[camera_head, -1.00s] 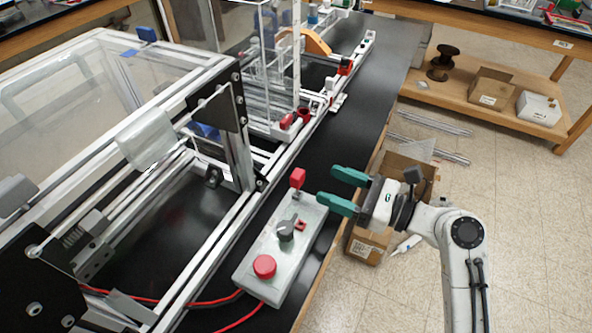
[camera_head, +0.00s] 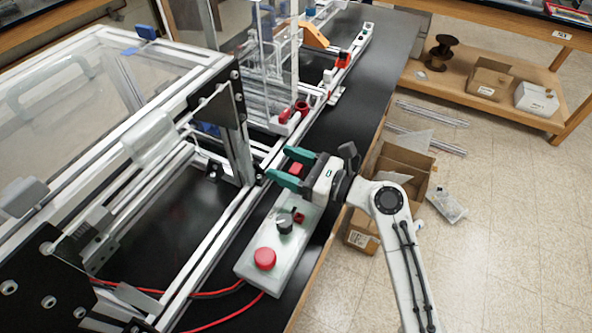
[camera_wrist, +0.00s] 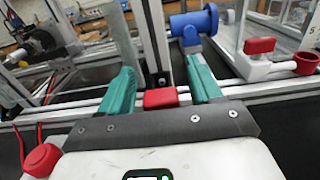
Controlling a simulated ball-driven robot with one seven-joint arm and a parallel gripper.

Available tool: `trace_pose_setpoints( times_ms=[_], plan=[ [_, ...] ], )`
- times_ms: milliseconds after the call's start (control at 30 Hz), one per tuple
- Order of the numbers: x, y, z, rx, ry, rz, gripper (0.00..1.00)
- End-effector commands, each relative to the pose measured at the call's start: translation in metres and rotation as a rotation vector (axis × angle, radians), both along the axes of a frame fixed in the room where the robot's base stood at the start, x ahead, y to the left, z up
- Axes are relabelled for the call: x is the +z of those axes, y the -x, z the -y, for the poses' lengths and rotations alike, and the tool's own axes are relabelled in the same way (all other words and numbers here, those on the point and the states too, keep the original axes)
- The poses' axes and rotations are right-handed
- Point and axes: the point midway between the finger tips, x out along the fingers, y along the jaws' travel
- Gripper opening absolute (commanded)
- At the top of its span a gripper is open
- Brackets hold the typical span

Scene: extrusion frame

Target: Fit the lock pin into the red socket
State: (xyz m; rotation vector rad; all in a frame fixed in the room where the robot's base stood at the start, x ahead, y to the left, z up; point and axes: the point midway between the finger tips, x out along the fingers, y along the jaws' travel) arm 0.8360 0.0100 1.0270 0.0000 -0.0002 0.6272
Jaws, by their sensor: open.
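The wrist view shows the red head (camera_wrist: 160,98) between the fingers (camera_wrist: 160,70), with a gap on both sides. Its lower part is hidden. A round, open red cup (camera_head: 302,107), which looks like the red socket, sits on the frame rail beyond. It shows at the right of the wrist view (camera_wrist: 307,62).
A red handle (camera_wrist: 260,46) sits beside the cup. The extrusion frame (camera_head: 205,248) runs along the left.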

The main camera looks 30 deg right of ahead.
Motion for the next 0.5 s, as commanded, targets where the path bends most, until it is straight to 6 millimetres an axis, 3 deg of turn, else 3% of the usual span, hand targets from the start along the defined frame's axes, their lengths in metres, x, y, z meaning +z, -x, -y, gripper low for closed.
trace_pose_setpoints(
  times_ms=[167,500],
  plan=[
    [-0.0004,0.0001,0.0002,0.000,0.000,0.000,0.63],
    [-0.0004,0.0003,0.0005,-0.001,0.000,0.000,0.30]
  ],
)
